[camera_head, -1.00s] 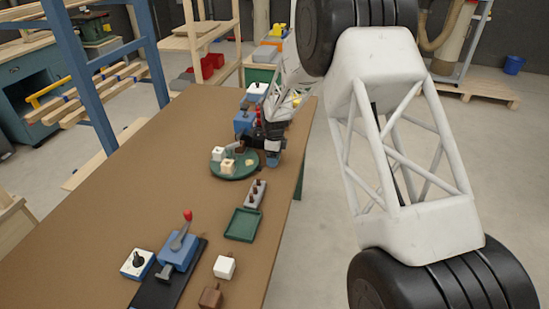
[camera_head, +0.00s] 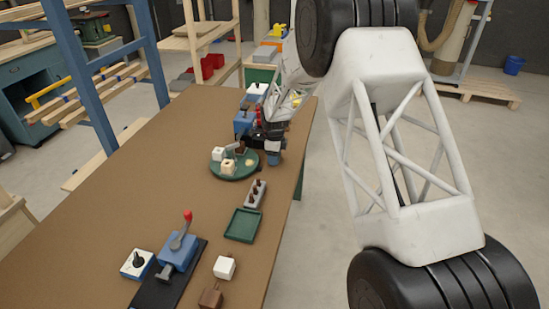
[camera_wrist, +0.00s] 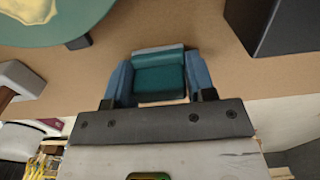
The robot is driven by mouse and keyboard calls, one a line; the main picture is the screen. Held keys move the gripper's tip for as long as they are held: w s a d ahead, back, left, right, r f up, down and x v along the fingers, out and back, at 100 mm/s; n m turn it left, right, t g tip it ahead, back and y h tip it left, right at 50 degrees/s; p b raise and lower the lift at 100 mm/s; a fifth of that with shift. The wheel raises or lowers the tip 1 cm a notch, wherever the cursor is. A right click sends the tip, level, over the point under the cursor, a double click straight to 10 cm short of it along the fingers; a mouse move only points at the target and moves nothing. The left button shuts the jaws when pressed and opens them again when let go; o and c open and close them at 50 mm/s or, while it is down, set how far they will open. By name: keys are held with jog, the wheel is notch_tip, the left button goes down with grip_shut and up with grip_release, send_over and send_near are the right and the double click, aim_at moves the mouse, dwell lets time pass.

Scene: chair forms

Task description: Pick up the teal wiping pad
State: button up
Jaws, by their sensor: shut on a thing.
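The teal wiping pad (camera_wrist: 158,77), with a grey strip along its far edge, is between the two blue fingers of my gripper (camera_wrist: 158,82) in the wrist view. The fingers touch it on its left and right sides. In the head view my gripper (camera_head: 273,157) is at the table's right edge, just right of the round green tray. The pad is too small and covered there to make out. Brown tabletop shows beyond the pad in the wrist view; I cannot tell how high the pad is above it.
The round green tray (camera_head: 232,176) holds white blocks and other small pieces. A grey block with dark pegs (camera_head: 256,194), a square green tray (camera_head: 242,225), a white cube (camera_head: 225,267) and a blue red-levered device (camera_head: 179,250) lie nearer. The table's left side is bare.

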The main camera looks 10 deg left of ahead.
jog(key=shift+r, duration=0.1)
jog(key=shift+r, duration=0.65)
notch_tip(320, 180, up, 2)
jog(key=shift+r, duration=0.1)
jog(key=s+d, duration=0.2)
jog(key=s, duration=0.2)
jog(key=s+d+r, duration=0.1)
jog(key=s+d, duration=0.1)
jog(key=s, duration=0.3)
jog(key=s+d, duration=0.3)
jog(key=s, duration=0.2)
jog(key=shift+s+r, duration=0.2)
jog(key=shift+o, duration=1.4)
jog(key=shift+c, duration=0.9)
jog(key=w+a+r, duration=0.2)
jog(key=w+a, duration=0.3)
jog(key=a, duration=0.2)
jog(key=w+a+r, duration=0.3)
jog(key=w+a, duration=0.2)
jog(key=a, duration=0.2)
jog(key=shift+w+a+r, duration=0.15)
jog(key=shift+a+r, duration=0.05)
jog(key=shift+a, duration=0.15)
